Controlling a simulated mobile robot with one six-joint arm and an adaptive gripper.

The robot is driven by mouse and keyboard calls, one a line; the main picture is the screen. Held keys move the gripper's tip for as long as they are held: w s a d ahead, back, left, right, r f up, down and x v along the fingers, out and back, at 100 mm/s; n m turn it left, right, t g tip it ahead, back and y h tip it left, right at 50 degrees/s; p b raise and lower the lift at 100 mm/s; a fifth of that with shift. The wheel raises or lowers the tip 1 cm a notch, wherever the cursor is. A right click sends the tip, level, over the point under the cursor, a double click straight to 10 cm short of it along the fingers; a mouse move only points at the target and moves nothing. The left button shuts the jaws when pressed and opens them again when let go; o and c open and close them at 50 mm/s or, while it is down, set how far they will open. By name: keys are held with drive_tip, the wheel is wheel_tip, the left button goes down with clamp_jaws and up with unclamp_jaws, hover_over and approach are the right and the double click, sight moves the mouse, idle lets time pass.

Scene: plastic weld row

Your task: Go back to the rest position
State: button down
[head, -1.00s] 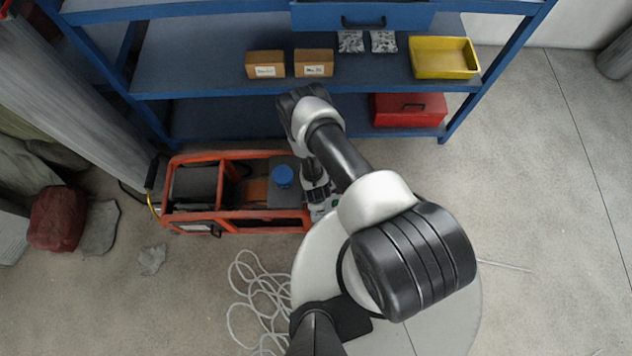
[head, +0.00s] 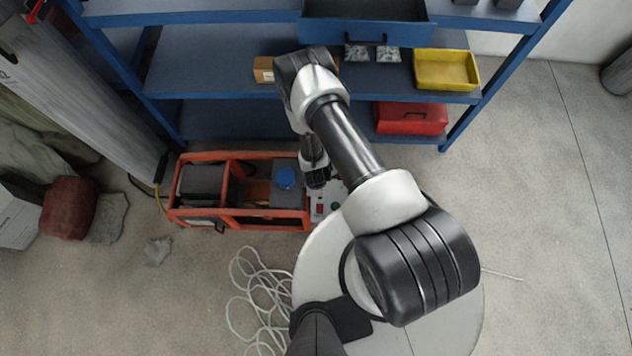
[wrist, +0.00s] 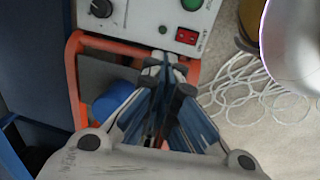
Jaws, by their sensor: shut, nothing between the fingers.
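My gripper (head: 317,180) is over the right end of the orange-framed machine (head: 240,222) in the head view, partly covered by my arm. In the wrist view my gripper (wrist: 163,68) has its fingers together with nothing between them. Beyond the fingertips is the machine's pale control panel (wrist: 150,22), with a red rocker switch (wrist: 187,36), a green button (wrist: 192,4) and a black knob (wrist: 101,8). The fingertips look apart from the panel. The machine's blue cap (wrist: 115,100) is beside the fingers.
A blue shelf unit (head: 215,72) stands behind, with a drawer (head: 365,32), a yellow bin (head: 446,70) and a red case (head: 411,118). A pale cable (head: 262,300) lies coiled on the floor. Rocks and a red sack (head: 68,208) are at left. The right floor is clear.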

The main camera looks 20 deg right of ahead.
drive_tip(key=shift+w+r, duration=0.1)
drive_tip(key=shift+r, duration=0.3)
